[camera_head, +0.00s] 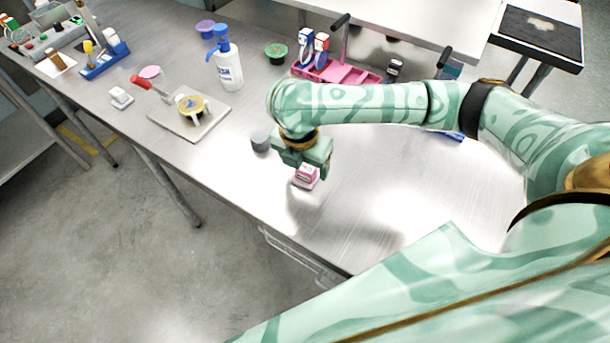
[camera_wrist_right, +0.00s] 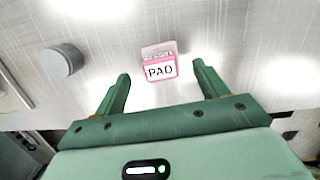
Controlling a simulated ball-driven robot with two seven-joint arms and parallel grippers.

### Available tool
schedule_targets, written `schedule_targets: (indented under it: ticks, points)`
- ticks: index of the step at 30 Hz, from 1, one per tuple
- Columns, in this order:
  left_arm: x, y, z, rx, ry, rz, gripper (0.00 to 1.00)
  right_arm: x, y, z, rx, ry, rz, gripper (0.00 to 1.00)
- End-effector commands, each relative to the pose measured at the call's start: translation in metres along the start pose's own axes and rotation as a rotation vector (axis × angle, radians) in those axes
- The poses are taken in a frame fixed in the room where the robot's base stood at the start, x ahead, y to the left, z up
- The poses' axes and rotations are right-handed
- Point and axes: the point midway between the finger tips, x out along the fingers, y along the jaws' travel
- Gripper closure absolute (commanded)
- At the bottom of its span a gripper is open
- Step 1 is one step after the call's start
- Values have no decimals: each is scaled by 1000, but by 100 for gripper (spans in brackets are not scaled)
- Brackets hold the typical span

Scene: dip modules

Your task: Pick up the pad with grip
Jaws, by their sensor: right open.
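The pad (camera_head: 306,175) is a small pink and white block with a label on the steel table, just below my right gripper in the head view. In the right wrist view the pad (camera_wrist_right: 159,66) shows its "PAD" lettering and lies ahead of the fingertips, between their lines. My right gripper (camera_wrist_right: 160,70) is open and empty, with one green finger to each side and a gap to the pad's sides. In the head view my right gripper (camera_head: 303,165) hangs over the pad and hides part of it. My left gripper is not in view.
A grey round cap (camera_head: 260,141) stands left of the gripper. A tray board (camera_head: 212,125) with a yellow disc, a white pump bottle (camera_head: 228,66) and a pink caddy (camera_head: 345,73) stand farther back. The table right of the pad is clear.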

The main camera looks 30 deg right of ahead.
Motion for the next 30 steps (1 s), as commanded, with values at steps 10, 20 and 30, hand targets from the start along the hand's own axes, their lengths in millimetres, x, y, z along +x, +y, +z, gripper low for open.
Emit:
schedule_targets:
  ticks: [10, 20, 30]
  points:
    - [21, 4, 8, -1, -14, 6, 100, 36, -1, -1, -2, -1, 1, 27]
    - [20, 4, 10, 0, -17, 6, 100, 36, -1, -1, -2, 0, 0, 76]
    - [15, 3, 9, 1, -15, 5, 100, 28, -1, 1, -1, -1, 1, 76]
